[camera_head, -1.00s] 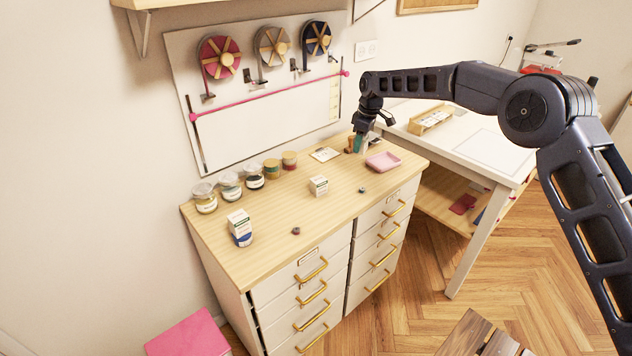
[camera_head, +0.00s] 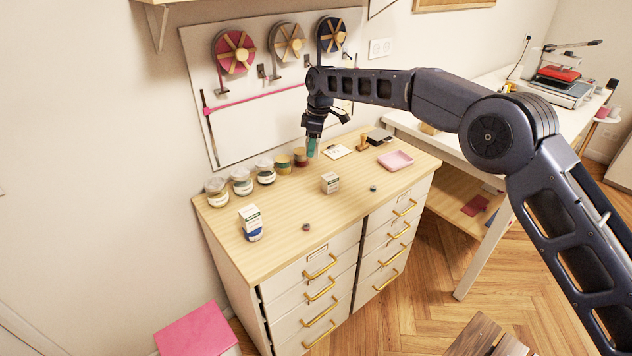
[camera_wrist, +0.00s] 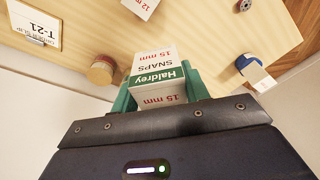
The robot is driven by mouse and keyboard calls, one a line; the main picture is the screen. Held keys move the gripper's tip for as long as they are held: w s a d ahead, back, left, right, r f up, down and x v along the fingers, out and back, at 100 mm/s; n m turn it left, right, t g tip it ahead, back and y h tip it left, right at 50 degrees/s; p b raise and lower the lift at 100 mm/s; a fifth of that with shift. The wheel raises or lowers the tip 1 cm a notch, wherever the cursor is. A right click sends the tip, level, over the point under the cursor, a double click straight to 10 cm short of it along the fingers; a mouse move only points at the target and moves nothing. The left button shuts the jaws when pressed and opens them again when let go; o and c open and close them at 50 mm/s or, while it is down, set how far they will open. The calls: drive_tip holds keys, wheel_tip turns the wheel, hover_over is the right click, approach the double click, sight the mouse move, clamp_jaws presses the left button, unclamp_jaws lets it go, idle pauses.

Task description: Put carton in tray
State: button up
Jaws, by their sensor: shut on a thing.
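My gripper (camera_head: 312,148) is over the far side of the wooden dresser top, close to the row of jars. It is shut on a white and green carton (camera_wrist: 160,75) marked "Haldrey SNAPS 15 mm", seen between green fingers in the wrist view. In the head view the held carton is hard to make out. The pink tray (camera_head: 395,160) lies at the dresser's right, right of my gripper, and looks empty. A second white carton (camera_head: 330,183) stands mid-dresser; one marked "12 mm" (camera_wrist: 141,6) shows at the wrist view's top edge.
A white and blue item (camera_head: 251,223) stands at the front left. Several jars (camera_head: 241,182) line the wall side. Small dark pieces (camera_head: 306,227) lie near the front edge.

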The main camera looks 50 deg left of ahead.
sight(318, 153)
wheel_tip(318, 153, down, 15)
drive_tip(key=shift+f, duration=0.1)
idle(0.5)
drive_tip(key=shift+f, duration=0.1)
drive_tip(key=o, duration=1)
drive_tip(key=r, duration=0.4)
drive_tip(key=w+d+r, duration=0.1)
drive_tip(key=r, duration=0.7)
drive_tip(key=shift+w+d, duration=0.15)
